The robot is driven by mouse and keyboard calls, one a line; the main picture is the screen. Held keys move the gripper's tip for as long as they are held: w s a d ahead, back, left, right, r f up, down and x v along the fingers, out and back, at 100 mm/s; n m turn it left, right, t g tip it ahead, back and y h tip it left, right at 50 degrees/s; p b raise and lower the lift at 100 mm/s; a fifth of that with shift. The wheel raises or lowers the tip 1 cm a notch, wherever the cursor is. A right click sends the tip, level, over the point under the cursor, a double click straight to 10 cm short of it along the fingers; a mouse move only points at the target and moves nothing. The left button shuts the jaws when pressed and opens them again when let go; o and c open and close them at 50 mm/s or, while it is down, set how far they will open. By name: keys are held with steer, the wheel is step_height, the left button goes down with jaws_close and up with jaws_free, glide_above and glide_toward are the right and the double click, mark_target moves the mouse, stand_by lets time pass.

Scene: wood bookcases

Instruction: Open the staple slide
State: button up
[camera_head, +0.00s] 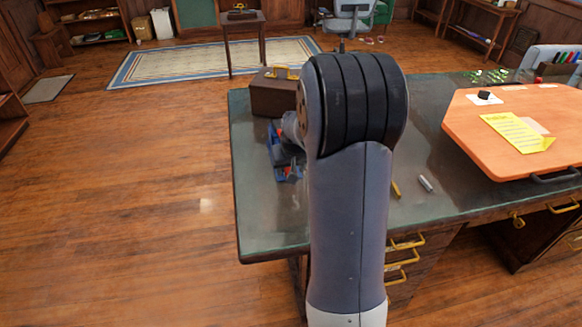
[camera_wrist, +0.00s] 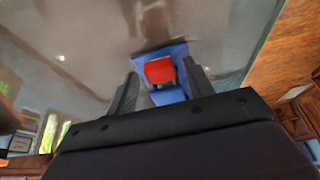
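A blue object with a red block on it, apparently the stapler with its staple slide, shows in the wrist view (camera_wrist: 160,70) on the grey-green tabletop. In the head view the blue and red thing (camera_head: 276,152) lies near the table's left side, partly hidden by my arm. My gripper (camera_wrist: 161,72) has its two dark fingers apart, one on either side of the blue and red object. I see no clear contact between fingers and object. The near end of the object is hidden behind my gripper body.
A brown box (camera_head: 272,93) with a yellow handle stands behind the object. An orange board (camera_head: 475,125) with yellow paper (camera_head: 515,132) lies on the table's right. A marker (camera_head: 425,184) lies near the front edge. Yellow-handled drawers (camera_head: 403,262) are below.

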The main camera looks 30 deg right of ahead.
jaws_close()
stand_by(0.3)
steer(key=shift+s, duration=0.1)
steer(key=s, duration=0.2)
steer(key=s+a+b, duration=0.1)
steer(key=s, duration=0.1)
steer(key=s+a, duration=0.1)
steer(key=s, duration=0.2)
steer(key=shift+d, duration=0.1)
steer(key=shift+o, duration=0.5)
jaws_free()
steer(key=v, duration=1)
steer(key=shift+r+p, duration=0.4)
steer(key=shift+p, duration=0.05)
